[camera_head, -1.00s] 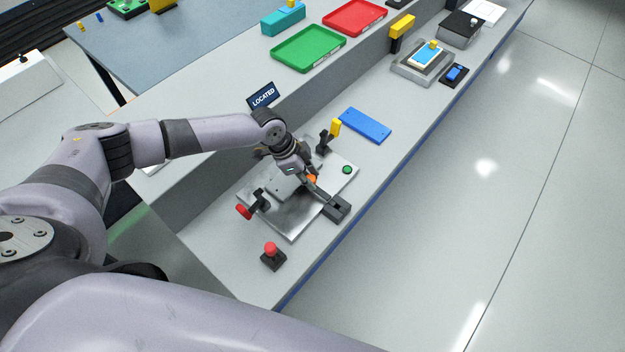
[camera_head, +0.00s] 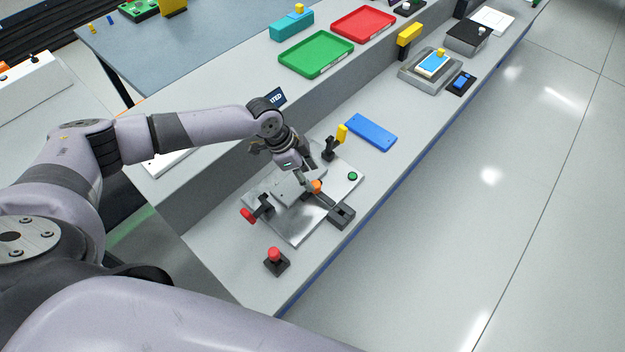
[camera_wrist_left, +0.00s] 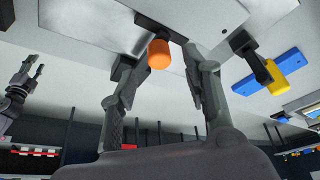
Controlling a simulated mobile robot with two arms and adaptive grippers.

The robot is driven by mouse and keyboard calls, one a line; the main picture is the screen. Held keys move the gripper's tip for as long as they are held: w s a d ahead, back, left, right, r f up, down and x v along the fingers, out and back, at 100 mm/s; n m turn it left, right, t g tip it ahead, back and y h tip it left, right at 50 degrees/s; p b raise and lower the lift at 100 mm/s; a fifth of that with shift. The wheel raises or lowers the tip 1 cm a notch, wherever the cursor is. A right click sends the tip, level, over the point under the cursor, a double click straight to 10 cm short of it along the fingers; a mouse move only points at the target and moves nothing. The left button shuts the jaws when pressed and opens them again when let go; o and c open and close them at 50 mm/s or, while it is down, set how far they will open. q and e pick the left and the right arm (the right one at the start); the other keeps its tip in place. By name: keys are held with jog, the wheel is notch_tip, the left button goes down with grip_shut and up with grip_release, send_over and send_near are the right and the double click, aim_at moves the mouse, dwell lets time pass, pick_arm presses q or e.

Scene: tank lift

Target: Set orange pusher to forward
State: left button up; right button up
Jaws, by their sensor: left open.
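The orange pusher (camera_head: 316,187) is a small orange knob on a dark rail, on a metal plate (camera_head: 296,228) on the bench. A black block (camera_head: 342,215) sits at the rail's near right end. My left gripper (camera_head: 311,180) is open, at the knob from the upper left. A grey gripper-like part, likely my right gripper (camera_wrist_left: 32,72), is small at the left edge.
On the plate are a red-ended lever (camera_head: 250,215), a yellow-handled lever (camera_head: 341,134) and a green button (camera_head: 353,176). A red button on a black base (camera_head: 274,257) stands in front. A blue plate (camera_head: 371,132) lies behind to the right. Bare bench lies around the red button.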

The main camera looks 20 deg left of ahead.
pick_arm(q)
jog(key=v, duration=0.7)
jog(key=shift+r, duration=0.3)
jog(key=shift+s+a, duration=0.1)
